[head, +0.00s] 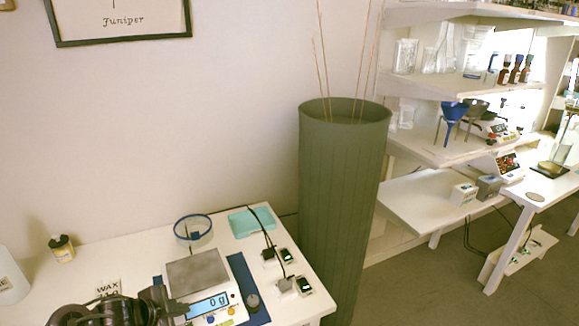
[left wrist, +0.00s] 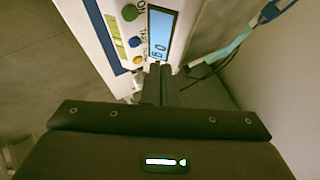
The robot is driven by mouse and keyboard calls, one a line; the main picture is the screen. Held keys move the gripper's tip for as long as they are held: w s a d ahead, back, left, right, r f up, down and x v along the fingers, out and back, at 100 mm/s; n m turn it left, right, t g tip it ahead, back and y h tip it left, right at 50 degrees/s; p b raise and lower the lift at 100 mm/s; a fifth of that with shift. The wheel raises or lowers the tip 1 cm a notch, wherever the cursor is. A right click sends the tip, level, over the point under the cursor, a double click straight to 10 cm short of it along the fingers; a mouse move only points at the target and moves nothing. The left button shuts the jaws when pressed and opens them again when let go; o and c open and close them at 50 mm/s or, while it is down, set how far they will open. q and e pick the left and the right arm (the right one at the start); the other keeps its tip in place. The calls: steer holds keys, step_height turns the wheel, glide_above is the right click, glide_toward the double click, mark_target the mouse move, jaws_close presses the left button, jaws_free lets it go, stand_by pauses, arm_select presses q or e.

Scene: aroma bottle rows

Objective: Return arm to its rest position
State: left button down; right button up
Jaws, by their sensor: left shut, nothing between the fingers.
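My left gripper (head: 172,302) is at the bottom left of the head view, above the white table (head: 130,255), beside the scale. In the left wrist view its fingers (left wrist: 161,80) are together with nothing between them. The digital scale (head: 197,270) has a bare metal plate and a lit display reading 0 g. In the left wrist view the scale (left wrist: 130,30) shows its display and several coloured buttons, just beyond the fingers. My right gripper is not in view.
A blue-rimmed glass dish (head: 193,229), a teal pad (head: 249,222) and two small cabled devices (head: 287,256) are around the scale. A tall green bin (head: 341,190) and shelves (head: 440,150) stand right.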

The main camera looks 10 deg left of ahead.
arm_select(q)
steer(key=s+d+r+n+g+y, duration=0.1)
steer(key=s+d+n+g+y, duration=0.15)
steer(key=s+d+n, duration=0.6)
steer(key=s+d+r+n+g+y, duration=0.1)
steer(key=s+d+r+n+g, duration=0.3)
steer(key=s, duration=0.8)
step_height(320, 180, down, 30)
steer(key=d+m, duration=0.1)
steer(key=m, duration=0.1)
steer(key=s+a+f, duration=0.1)
steer(key=s+f, duration=0.9)
steer(key=s+a+f+g, duration=0.1)
steer(key=s+a+f, duration=0.1)
steer(key=s+f, duration=0.8)
steer(key=shift+s+a, duration=0.3)
steer(key=shift+s, duration=0.35)
